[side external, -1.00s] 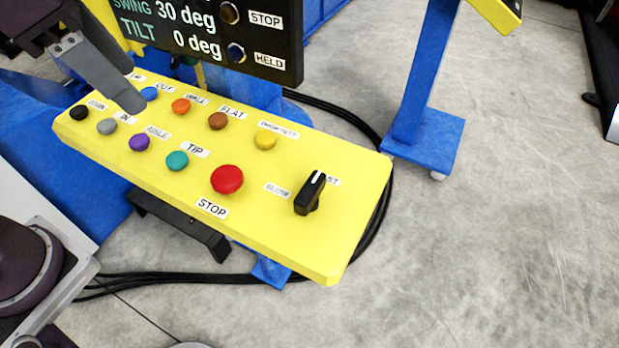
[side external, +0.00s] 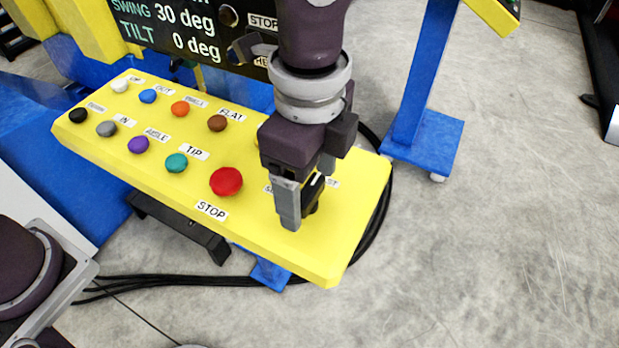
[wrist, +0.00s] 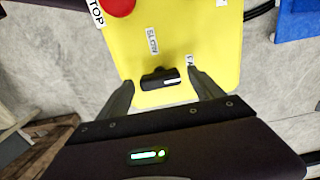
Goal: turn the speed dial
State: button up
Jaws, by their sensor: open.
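The speed dial is a black knob with a white pointer line, on the right end of the yellow panel (side external: 335,240). In the wrist view the dial (wrist: 160,78) lies between my two fingers, near their tips, with a gap on each side. In the side view the dial (side external: 315,196) is partly hidden behind my gripper (side external: 305,200). My gripper points down over the dial and is open; its fingers also show in the wrist view (wrist: 157,88). The "SLOW" label (wrist: 152,40) shows beside the dial; the other label (wrist: 190,60) is partly covered by a finger.
A red STOP button (side external: 226,181) sits left of my gripper. Several coloured buttons fill the panel's left part. A dark display (side external: 190,30) reading swing 30 deg, tilt 0 deg stands behind. A blue post (side external: 425,90) stands at the right. Black cables (side external: 180,280) lie on the floor.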

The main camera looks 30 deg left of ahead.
jog(key=c, duration=1.4)
jog(key=shift+n, duration=0.3)
jog(key=n, duration=0.3)
jog(key=shift+r+n, duration=0.1)
jog(key=shift+n, duration=0.2)
jog(key=n, duration=0.4)
jog(key=shift+n, duration=0.3)
jog(key=n, duration=0.4)
jog(key=shift+n, duration=2.5)
